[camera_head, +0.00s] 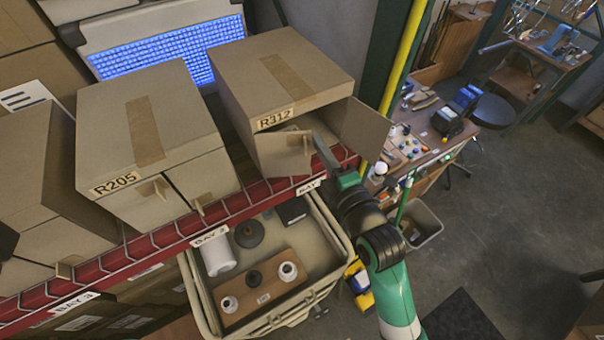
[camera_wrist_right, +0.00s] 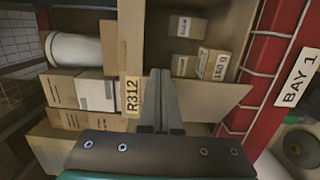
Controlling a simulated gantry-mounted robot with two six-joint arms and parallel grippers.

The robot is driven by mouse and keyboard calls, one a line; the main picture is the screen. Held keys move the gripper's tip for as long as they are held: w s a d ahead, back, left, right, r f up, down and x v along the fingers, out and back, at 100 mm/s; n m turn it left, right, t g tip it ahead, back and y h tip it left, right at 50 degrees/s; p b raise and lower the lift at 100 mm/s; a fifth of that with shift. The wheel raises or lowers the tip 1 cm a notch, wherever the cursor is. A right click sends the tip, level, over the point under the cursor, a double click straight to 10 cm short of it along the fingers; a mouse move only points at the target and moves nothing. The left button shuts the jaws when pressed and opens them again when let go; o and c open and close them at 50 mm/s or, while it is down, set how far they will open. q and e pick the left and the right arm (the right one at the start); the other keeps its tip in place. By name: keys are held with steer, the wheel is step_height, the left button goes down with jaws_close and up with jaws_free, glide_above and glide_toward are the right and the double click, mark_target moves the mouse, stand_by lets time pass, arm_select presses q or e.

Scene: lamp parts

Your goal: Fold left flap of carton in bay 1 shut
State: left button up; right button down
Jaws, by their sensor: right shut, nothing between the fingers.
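The carton R312 (camera_head: 285,75) stands on the red-edged shelf, its front opening toward me. Its left flap (camera_head: 282,155) stands partly open, and its right flap (camera_head: 366,131) is swung out to the right. My right gripper (camera_head: 318,142) is shut and empty, at the opening between the two flaps. In the right wrist view the shut fingers (camera_wrist_right: 161,75) point at the opening, with a flap (camera_wrist_right: 222,101) just beyond them; contact is unclear. Small boxes (camera_wrist_right: 215,64) show inside the carton. My left gripper is not in view.
Carton R205 (camera_head: 150,115) stands to the left with its front flaps nearly closed. The red shelf rail (camera_head: 255,195) runs below the cartons. A bin (camera_head: 325,270) with lamp parts sits under it. A yellow post (camera_head: 405,70) rises at the right.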

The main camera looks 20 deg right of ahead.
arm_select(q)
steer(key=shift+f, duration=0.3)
arm_select(e)
steer(key=shift+w+d, duration=0.15)
steer(key=shift+w, duration=0.4)
stand_by(0.9)
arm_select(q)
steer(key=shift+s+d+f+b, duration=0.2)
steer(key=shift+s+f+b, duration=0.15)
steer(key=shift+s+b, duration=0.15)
arm_select(e)
steer(key=s+d, duration=0.6)
steer(key=s, duration=0.5)
steer(key=shift+s, duration=0.4)
